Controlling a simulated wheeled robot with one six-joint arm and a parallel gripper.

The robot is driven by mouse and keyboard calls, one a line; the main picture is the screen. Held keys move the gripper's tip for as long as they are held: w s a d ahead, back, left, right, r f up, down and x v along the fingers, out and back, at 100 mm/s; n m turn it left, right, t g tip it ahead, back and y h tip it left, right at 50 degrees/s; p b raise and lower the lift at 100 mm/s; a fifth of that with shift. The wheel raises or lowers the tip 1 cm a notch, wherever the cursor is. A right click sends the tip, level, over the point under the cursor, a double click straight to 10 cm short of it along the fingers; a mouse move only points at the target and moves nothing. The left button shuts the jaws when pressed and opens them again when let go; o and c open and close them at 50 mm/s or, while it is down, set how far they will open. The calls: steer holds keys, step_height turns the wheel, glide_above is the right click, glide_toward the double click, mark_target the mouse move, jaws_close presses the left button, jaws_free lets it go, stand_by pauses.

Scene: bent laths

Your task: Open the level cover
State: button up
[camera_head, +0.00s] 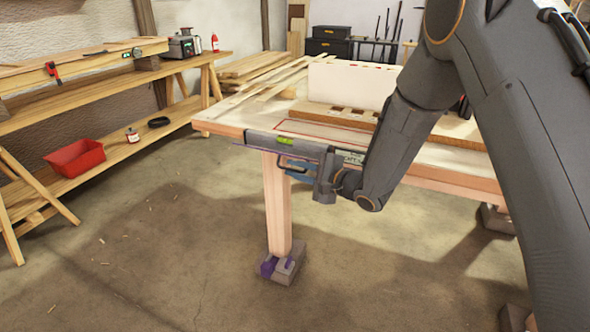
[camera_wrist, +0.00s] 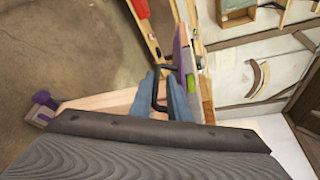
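The level cover (camera_head: 315,146) is a long grey strip along the near edge of the workbench, with a green vial (camera_head: 285,141) near its left end. In the wrist view the strip (camera_wrist: 185,58) has a purple face and the green vial (camera_wrist: 192,83). A black bent handle (camera_wrist: 161,71) sticks out from it; it also shows in the head view (camera_head: 280,165). My gripper (camera_wrist: 163,80) has its blue fingers at the handle, one on each side of its bar, with a gap between them. Whether a finger touches the bar is unclear. In the head view my gripper (camera_head: 292,166) is just below the strip.
The workbench (camera_head: 455,157) carries laths and a white board (camera_head: 350,84). A side shelf at left holds a red bin (camera_head: 75,158). The floor (camera_head: 150,260) in front is clear.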

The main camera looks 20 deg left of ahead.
steer(key=v, duration=0.7)
steer(key=shift+d, duration=0.2)
steer(key=shift+s, duration=0.1)
steer(key=f+p+v, duration=0.1)
steer(key=p+v, duration=0.2)
steer(key=v, duration=0.6)
steer(key=shift+s+f+p, duration=0.15)
steer(key=shift+s+p, duration=0.15)
stand_by(0.3)
steer(key=shift+p, duration=0.35)
stand_by(0.3)
